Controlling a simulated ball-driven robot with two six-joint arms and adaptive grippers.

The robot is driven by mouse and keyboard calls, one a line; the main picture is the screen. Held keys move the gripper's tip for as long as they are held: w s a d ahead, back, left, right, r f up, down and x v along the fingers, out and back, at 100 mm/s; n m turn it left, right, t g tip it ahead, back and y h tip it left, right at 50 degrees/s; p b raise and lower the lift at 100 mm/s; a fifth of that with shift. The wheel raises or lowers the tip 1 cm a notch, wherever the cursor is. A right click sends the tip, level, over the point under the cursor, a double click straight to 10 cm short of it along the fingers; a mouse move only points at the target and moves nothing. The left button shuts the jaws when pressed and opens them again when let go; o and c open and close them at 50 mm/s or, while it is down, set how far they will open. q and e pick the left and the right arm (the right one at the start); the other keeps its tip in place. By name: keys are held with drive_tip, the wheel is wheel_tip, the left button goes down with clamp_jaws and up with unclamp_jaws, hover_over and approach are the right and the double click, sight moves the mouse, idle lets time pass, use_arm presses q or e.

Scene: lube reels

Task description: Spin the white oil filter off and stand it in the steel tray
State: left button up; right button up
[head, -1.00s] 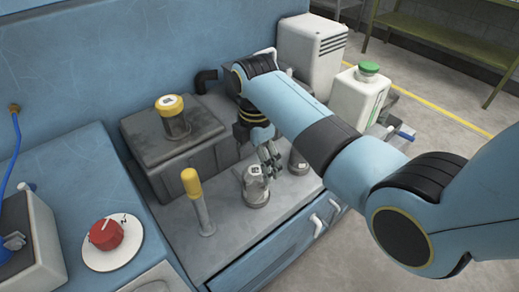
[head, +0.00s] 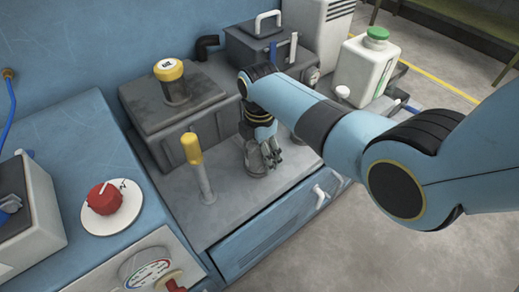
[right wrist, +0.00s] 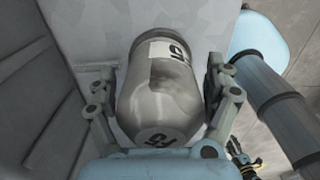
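The oil filter is a pale grey metal canister (head: 255,163) with a white label, upright on the grey bench ledge and partly covered by my right gripper. In the right wrist view the canister (right wrist: 160,85) fills the space between the fingers. My right gripper (head: 271,158) is open around it in that view (right wrist: 158,88), one finger on each side, with a narrow gap on the left. Contact on the right side is unclear. My left gripper is not in view. I cannot pick out the steel tray with certainty.
A yellow-topped post (head: 198,170) stands just left of the filter. A dark box (head: 175,105) with a yellow cap is behind it. A white jug (head: 365,75) with a green lid stands at the right. A red knob (head: 104,198) is on the left cabinet.

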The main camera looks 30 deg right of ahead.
drive_tip(key=c, duration=1.1)
drive_tip(key=shift+r+n+p, duration=0.1)
drive_tip(key=shift+n+p, duration=0.45)
drive_tip(key=shift+n, duration=0.65)
drive_tip(key=shift+c, duration=0.3)
drive_tip(key=shift+n, duration=1.4)
drive_tip(key=shift+n+p, duration=0.6)
drive_tip(key=shift+n, duration=0.5)
drive_tip(key=n, duration=0.3)
drive_tip(key=shift+a+f, duration=0.1)
drive_tip(key=shift+f, duration=0.1)
drive_tip(key=o, duration=1.5)
drive_tip(key=shift+w, duration=0.1)
drive_tip(key=shift+o, duration=0.5)
